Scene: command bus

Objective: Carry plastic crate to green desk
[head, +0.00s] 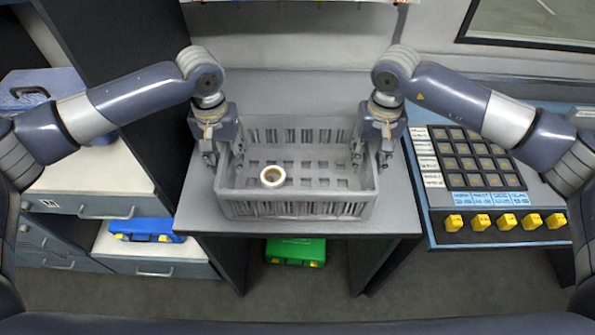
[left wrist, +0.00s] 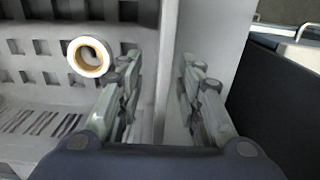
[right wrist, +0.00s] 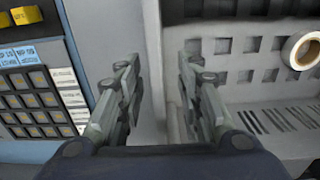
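The grey plastic crate (head: 297,209) stands upright on a grey desk (head: 399,212), with a roll of tape (head: 272,177) inside. My left gripper (head: 222,157) is at the crate's left wall. In the left wrist view its open fingers (left wrist: 160,75) straddle the wall's rim, with gaps. My right gripper (head: 372,157) is at the right wall. In the right wrist view its open fingers (right wrist: 157,75) stand either side of that rim, also apart. I cannot tell whether any finger touches the wall. No green desk is visible.
A button console (head: 470,160) with yellow switches adjoins the desk on the right. A dark cabinet side (head: 115,60) and white shelves with blue cases (head: 146,230) stand left. A green case (head: 296,252) lies under the desk. The floor in front is clear.

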